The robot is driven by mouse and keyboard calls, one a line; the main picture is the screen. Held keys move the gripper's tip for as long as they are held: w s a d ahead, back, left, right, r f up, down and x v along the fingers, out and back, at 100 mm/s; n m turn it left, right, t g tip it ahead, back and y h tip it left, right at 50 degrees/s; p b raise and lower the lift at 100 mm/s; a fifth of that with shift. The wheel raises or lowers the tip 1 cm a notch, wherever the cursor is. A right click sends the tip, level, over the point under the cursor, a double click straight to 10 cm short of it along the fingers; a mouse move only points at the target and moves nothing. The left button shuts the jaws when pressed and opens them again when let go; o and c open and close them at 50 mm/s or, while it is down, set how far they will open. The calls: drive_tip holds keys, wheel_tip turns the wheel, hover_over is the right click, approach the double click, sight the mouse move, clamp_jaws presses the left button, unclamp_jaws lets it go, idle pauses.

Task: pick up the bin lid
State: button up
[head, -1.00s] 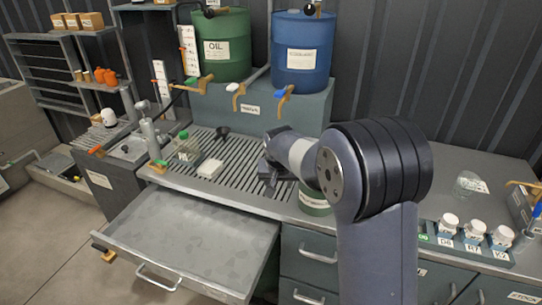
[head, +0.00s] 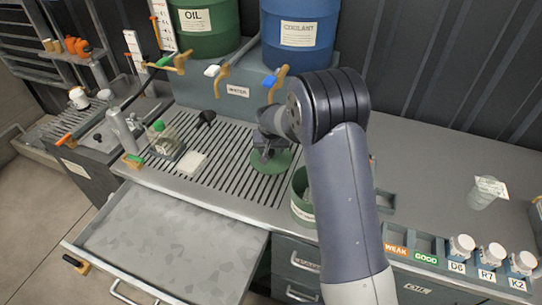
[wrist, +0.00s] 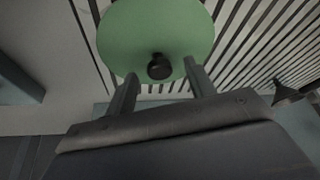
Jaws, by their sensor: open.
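The bin lid is a flat green disc (head: 283,164) with a black knob (wrist: 160,67). It lies on the slatted grating of the bench, left of the green bin. My gripper (head: 268,152) is over the lid in the head view and hides part of it. In the wrist view the lid (wrist: 155,28) fills the top middle. The two fingers of my gripper (wrist: 160,70) are apart, one on each side of the knob. Whether they touch it cannot be told.
The green bin (head: 301,202) stands right of the lid, partly behind my arm. A white block (head: 190,164), a green-capped bottle (head: 160,138) and a black funnel-like item (head: 206,118) are to the left. An open drawer (head: 170,240) sticks out in front. Oil and coolant drums stand behind.

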drive_tip(key=shift+w+f, duration=0.25)
drive_tip(key=shift+f, duration=0.3)
drive_tip(key=shift+c, duration=0.2)
drive_tip(key=c, duration=1.1)
